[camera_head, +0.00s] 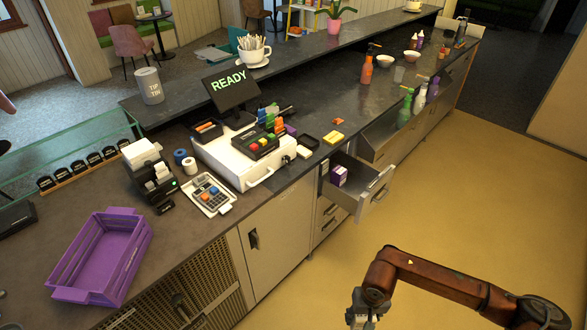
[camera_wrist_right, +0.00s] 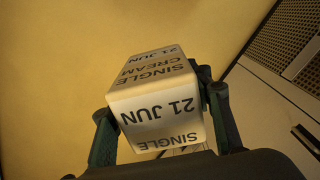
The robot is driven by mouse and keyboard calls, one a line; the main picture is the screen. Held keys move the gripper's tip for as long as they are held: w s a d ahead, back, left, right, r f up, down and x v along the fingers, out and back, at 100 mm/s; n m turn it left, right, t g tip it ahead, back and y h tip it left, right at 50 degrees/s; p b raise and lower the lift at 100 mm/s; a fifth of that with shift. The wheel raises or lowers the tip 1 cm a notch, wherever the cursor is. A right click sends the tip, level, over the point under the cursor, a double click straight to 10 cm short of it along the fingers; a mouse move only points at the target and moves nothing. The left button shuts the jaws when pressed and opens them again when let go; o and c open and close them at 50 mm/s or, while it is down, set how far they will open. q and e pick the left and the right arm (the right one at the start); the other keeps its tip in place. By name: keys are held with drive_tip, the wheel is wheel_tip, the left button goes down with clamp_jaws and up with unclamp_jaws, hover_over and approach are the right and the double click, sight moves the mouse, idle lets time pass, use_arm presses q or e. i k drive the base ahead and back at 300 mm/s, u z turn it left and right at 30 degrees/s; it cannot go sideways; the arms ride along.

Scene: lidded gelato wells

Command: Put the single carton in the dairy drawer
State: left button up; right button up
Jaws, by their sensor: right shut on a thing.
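In the right wrist view, a white carton (camera_wrist_right: 155,95) printed "SINGLE CREAM 21 JUN" sits between the two fingers of my right gripper (camera_wrist_right: 165,135), which is shut on it. In the head view my right gripper (camera_head: 366,308) is low at the bottom edge, over the yellow floor, in front of the counter and below the open drawer; the carton cannot be made out there. An open drawer (camera_head: 376,193) sticks out from the counter front, with a purple and white carton (camera_head: 339,175) inside at its left. No dairy label is readable on it. My left gripper is not in view.
Closed drawers (camera_head: 327,222) and a cabinet door (camera_head: 272,238) lie below and left of the open drawer. The counter holds a till (camera_head: 246,150), a purple crate (camera_head: 103,255) and several bottles. The yellow floor (camera_head: 475,165) is clear around my right arm.

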sight(356, 193)
drive_tip(key=z, duration=1.6)
drive_tip(key=i, duration=3.1)
drive_tip(key=u, duration=2.35)
